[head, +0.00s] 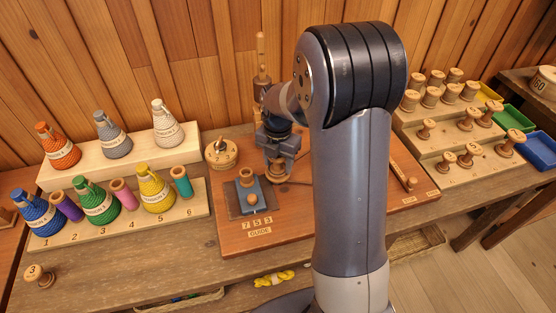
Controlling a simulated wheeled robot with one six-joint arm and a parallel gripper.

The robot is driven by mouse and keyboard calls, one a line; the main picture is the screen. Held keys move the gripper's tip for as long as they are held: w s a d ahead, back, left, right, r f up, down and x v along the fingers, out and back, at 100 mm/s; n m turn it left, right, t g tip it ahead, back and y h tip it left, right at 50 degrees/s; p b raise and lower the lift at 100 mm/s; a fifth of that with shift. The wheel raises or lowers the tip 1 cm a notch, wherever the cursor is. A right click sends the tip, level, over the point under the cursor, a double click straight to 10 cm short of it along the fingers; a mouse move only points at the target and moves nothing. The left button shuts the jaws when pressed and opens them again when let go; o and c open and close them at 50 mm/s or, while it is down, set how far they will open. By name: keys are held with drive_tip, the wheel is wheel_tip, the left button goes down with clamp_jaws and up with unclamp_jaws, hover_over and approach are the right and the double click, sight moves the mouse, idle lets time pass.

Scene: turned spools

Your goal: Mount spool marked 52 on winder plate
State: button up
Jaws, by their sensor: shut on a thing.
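My gripper (279,150) points down over the back of a reddish-brown wooden board (290,225) and is shut on a turned wooden spool (277,168). I cannot read a number on this spool. Its lower end is close to the board, and I cannot tell whether it touches anything. A pale round wooden piece (221,156) with a dark pin stands just left of the gripper. I cannot tell whether it is the winder plate. A blue block (250,197) with wooden knobs sits on a dark square in front. My arm hides the board's middle right.
Colored yarn cones (97,204) and small spools stand on a stepped rack at left. A stepped rack (447,135) at right holds several wooden spools, beside green and blue trays (508,118). A post (261,65) rises behind the gripper.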

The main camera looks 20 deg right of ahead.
drive_tip(key=shift+f, duration=0.15)
drive_tip(key=o, duration=0.7)
drive_tip(key=shift+r+p, duration=4.25)
drive_tip(key=shift+r, duration=1.35)
drive_tip(key=shift+f, duration=0.2)
wheel_tip(320, 180, down, 9)
drive_tip(key=b, duration=0.7)
